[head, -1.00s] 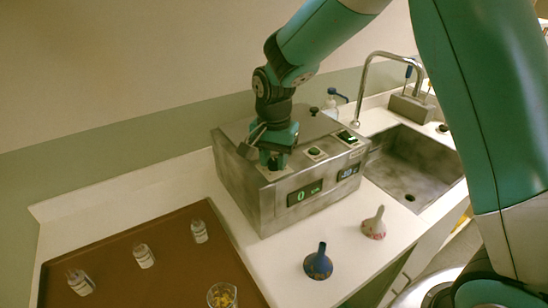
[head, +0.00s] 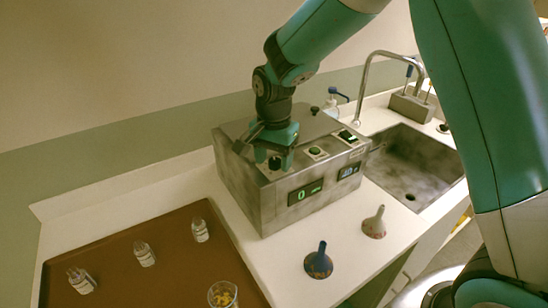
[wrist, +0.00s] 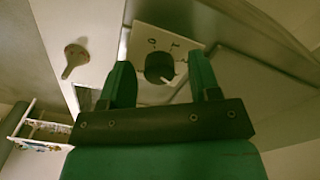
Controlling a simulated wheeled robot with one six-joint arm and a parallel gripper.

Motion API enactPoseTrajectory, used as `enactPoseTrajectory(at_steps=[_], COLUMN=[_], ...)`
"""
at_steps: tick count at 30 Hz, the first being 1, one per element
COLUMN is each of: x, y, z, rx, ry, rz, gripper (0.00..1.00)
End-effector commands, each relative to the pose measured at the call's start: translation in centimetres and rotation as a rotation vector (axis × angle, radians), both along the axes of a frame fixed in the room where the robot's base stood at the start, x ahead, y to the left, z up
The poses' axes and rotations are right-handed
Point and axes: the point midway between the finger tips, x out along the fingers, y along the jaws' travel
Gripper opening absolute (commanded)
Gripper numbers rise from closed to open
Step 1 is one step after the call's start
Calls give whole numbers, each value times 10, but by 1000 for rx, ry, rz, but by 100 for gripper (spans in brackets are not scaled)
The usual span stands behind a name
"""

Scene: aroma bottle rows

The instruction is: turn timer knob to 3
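The timer knob (wrist: 159,68) is round and black, on a pale plate (wrist: 143,40) with printed marks, some too small to read. A white pointer shows at its lower right in the wrist view. In the head view the knob (head: 275,163) is on top of the metal machine (head: 252,200), at its left end. The green display (head: 305,193) on the machine's front reads 0. My green gripper (wrist: 162,78) is open, with one finger on each side of the knob and visible gaps between; I cannot tell how far the fingers reach down.
A green button (head: 315,152) and a switch (head: 347,136) are right of the knob on the machine. A brown tray (head: 180,255) with bottles is left; a sink (head: 410,165) is right.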

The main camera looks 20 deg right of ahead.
Motion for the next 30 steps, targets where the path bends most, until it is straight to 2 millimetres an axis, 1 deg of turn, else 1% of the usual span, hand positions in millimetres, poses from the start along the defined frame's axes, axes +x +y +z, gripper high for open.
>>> enactPoseTrajectory(at_steps=[7,11,14,24,27,30], x=[0,1,1,1,1,1], y=[-1,0,0,0,0,0], z=[2,16,37,124,144,159], rx=[0,0,1,0,1,1], ry=[-1,-4,-7,-6,-5,-4], rz=[-1,-1,-1,0,0,0], gripper=[57,57,57,57,57,57])
